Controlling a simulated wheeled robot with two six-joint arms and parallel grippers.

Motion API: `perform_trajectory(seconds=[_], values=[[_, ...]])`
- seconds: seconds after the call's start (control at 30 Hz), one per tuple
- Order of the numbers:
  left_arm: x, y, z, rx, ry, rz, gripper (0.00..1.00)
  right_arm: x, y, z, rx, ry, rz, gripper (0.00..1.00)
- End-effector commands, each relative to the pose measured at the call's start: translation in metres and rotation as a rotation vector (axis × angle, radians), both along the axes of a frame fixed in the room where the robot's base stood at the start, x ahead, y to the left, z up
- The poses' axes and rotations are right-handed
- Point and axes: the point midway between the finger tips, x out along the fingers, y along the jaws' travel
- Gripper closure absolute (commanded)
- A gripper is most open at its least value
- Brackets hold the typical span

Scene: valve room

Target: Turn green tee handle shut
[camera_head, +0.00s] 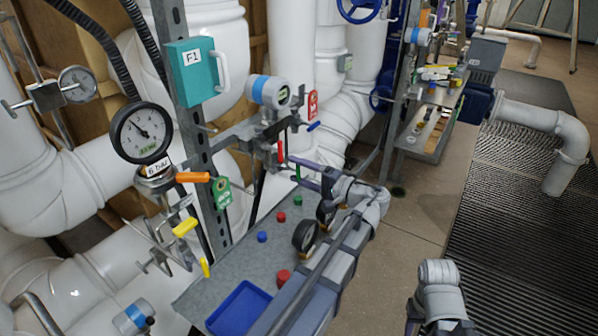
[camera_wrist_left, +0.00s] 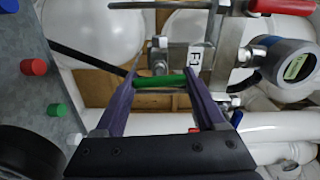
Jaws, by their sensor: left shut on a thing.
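The green tee handle (camera_head: 298,172) shows only as a small piece between the purple fingers of my left gripper (camera_head: 295,171) in the head view. In the left wrist view the green handle (camera_wrist_left: 160,82) is a short bar lying crosswise between the two fingertips. My left gripper (camera_wrist_left: 160,77) is shut on it, with one finger at each end of the bar. The bar's ends are partly hidden by the fingers. An arm link of mine shows at the lower right of the head view, but my right gripper does not.
A grey shelf (camera_head: 225,270) below holds a blue tray (camera_head: 240,308) and several coloured caps. A red handle (camera_head: 280,152), a blue handle (camera_head: 313,127) and a blue-banded transmitter (camera_head: 268,92) are close by. A pressure gauge (camera_head: 141,133) and an orange handle (camera_head: 193,177) stand left.

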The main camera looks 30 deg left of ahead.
Motion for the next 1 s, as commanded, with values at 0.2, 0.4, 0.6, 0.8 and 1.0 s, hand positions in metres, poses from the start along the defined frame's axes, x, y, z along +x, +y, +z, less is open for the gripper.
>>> perform_trajectory(seconds=[0.2,0.4,0.6,0.8,1.0], values=[[0.0,-0.0002,-0.0009,0.004,0.074,0.0,0.83,0.0,0.0,-0.0005,0.0,0.0,0.0,0.5],[0.0,-0.0002,-0.001,0.006,0.102,0.0,0.83,0.0,0.0,-0.0006,0.0,0.0,0.0,0.5],[0.0,-0.0002,-0.001,0.006,0.107,0.0,0.83,0.0,0.0,-0.0006,0.0,0.0,0.0,0.5],[0.0,-0.0002,-0.001,0.006,0.107,0.0,0.83,0.0,0.0,-0.0006,0.0,0.0,0.0,0.5],[0.0001,-0.0002,-0.0009,0.007,0.106,0.0,0.06,0.0,0.0,-0.0006,0.0,0.0,0.0,0.5]])
